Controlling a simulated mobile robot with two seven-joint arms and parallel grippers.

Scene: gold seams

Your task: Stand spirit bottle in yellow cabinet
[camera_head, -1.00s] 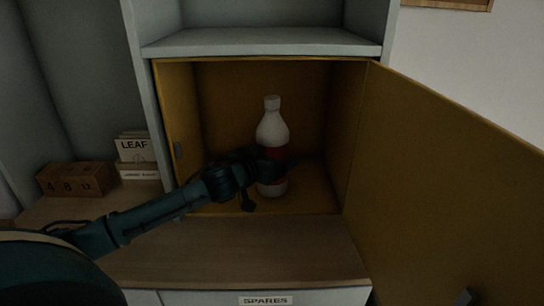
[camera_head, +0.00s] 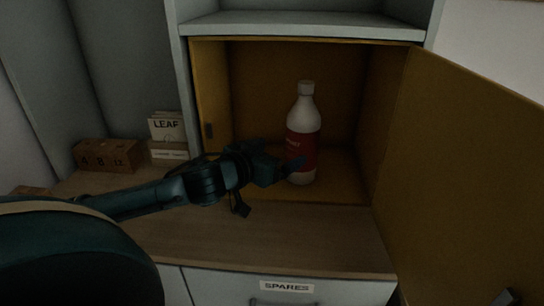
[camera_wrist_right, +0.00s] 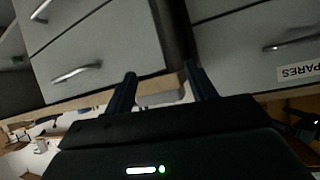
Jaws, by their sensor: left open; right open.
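The spirit bottle (camera_head: 303,133), white with a red label and white cap, stands upright on the floor of the yellow cabinet (camera_head: 384,120). The cabinet door (camera_head: 470,170) is swung open to the right. My left gripper (camera_head: 290,166) is open at the cabinet's mouth, just left of the bottle's lower part. Its fingertips overlap the bottle's edge in the picture; I cannot tell whether they touch it. My right gripper (camera_wrist_right: 163,84) is open and empty in the right wrist view, in front of drawer fronts.
A wooden desk surface (camera_head: 270,240) lies before the cabinet, with a drawer labelled SPARES (camera_head: 287,286) below. Wooden calendar blocks (camera_head: 106,155) and a LEAF box (camera_head: 167,128) stand at left. A grey shelf (camera_head: 300,27) is above the cabinet.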

